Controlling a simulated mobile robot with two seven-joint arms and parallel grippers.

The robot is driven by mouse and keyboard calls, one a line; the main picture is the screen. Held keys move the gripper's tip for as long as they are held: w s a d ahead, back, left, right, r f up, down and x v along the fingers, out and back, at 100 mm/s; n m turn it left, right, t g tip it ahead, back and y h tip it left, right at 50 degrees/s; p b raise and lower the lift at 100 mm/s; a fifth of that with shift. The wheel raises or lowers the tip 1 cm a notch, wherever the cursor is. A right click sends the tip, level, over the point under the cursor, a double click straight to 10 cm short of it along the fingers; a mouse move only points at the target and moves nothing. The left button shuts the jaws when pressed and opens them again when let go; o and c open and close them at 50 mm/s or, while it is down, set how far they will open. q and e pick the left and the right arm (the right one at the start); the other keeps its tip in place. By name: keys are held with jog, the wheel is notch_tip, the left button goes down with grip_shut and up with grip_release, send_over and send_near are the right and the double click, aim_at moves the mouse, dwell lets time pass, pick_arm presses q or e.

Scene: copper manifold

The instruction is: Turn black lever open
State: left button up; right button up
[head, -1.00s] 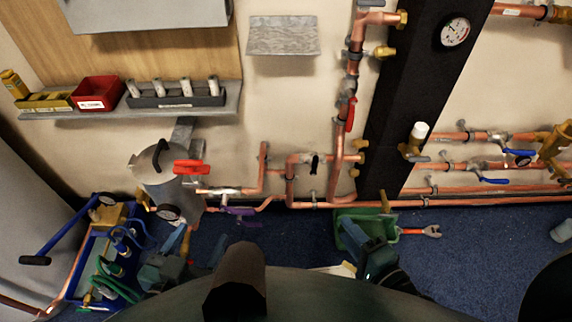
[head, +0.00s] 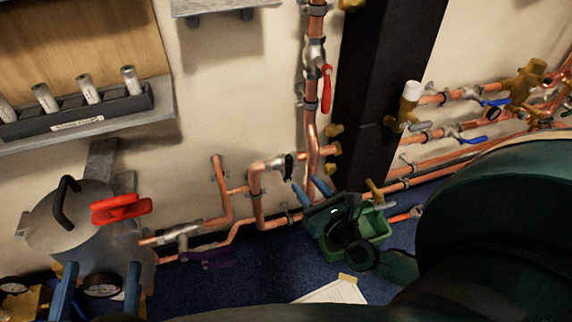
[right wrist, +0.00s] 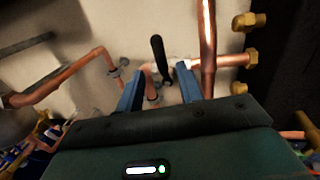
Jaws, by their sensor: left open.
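The black lever (head: 289,166) sits on the copper pipe's valve on the wall, left of the dark column. In the right wrist view the lever (right wrist: 159,58) stands roughly upright, its lower end showing between the two blue fingertips. My right gripper (head: 307,182) is open, its fingertips just below and right of the lever in the head view; it also shows in the right wrist view (right wrist: 160,74). I cannot tell whether a finger touches the lever. My left gripper (head: 101,267) is open and empty at the lower left, in front of the grey metal canister.
A red handle (head: 327,88) is on the vertical pipe above. A purple lever (head: 207,258) and a red lever (head: 121,208) are to the left. A green bin (head: 375,223) stands on the blue floor below my right gripper. The dark column (head: 375,90) rises at the right.

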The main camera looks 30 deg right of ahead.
aim_at(291, 166)
jog(key=w, duration=0.9)
jog(key=shift+w+d+b, duration=0.1)
jog(key=shift+b, duration=0.2)
jog(key=shift+c, duration=0.5)
grip_shut()
